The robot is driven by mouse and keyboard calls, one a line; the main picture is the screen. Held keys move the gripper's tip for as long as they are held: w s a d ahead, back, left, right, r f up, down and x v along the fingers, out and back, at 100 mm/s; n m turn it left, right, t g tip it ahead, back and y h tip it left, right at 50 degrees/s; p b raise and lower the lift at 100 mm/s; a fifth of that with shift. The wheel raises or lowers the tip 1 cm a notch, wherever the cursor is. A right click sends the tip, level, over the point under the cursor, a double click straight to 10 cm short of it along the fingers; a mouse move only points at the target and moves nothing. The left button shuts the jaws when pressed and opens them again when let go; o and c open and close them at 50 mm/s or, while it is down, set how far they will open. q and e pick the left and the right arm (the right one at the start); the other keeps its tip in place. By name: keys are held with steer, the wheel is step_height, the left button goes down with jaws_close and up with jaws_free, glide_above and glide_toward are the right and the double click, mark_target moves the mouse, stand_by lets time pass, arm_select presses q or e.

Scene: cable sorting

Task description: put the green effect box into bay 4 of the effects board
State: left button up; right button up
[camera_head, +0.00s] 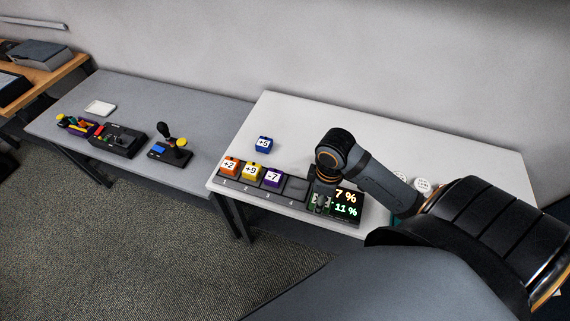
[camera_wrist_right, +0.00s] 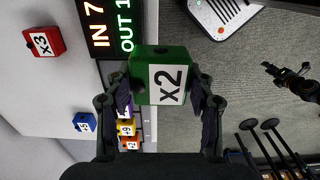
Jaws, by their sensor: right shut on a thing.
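The green effect box marked x2 (camera_wrist_right: 160,75) is held between the fingers of my right gripper (camera_wrist_right: 160,98), which is shut on it. In the head view this gripper (camera_head: 322,192) is at the left part of the display, right of bay 4, and mostly hides the box. The effects board (camera_head: 296,187) lies along the front of the white table. An orange +2 box (camera_head: 230,166) is in bay 1, a yellow +9 box (camera_head: 251,172) in bay 2 and a purple -7 box (camera_head: 272,178) in bay 3. Bay 4 is empty. My left gripper is not in view.
A blue +5 box (camera_head: 264,144) stands behind the board. A red x3 box (camera_wrist_right: 44,41) shows in the right wrist view. The lit display (camera_head: 346,203) adjoins bay 4. White-topped round things (camera_head: 423,185) are partly behind my arm. A grey table (camera_head: 200,110) with controllers stands left.

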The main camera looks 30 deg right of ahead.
steer(key=shift+w+d+f, duration=0.25)
steer(key=shift+w+d, duration=0.1)
steer(key=shift+d, duration=0.1)
steer(key=shift+w+f, duration=0.2)
steer(key=shift+w, duration=0.3)
steer(key=shift+w+f, duration=0.2)
steer(key=shift+w, duration=0.25)
steer(key=w+f+p, duration=0.1)
steer(key=w+f, duration=0.1)
steer(key=w, duration=0.3)
glide_above(296, 188)
steer(key=f, duration=0.4)
steer(key=f+p, duration=0.1)
steer(key=shift+s+f, duration=0.35)
steer(key=shift+f, duration=0.05)
steer(key=shift+w+d+f, duration=0.1)
steer(key=shift+w+f, duration=0.05)
steer(key=shift+f, duration=0.1)
step_height(296, 188, down, 3)
steer(key=shift+w+f, duration=0.1)
steer(key=shift+w, duration=0.05)
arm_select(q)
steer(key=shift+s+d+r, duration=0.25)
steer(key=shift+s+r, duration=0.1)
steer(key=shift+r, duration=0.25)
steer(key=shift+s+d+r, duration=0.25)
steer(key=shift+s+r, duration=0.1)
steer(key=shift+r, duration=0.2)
arm_select(e)
steer(key=shift+f, duration=0.1)
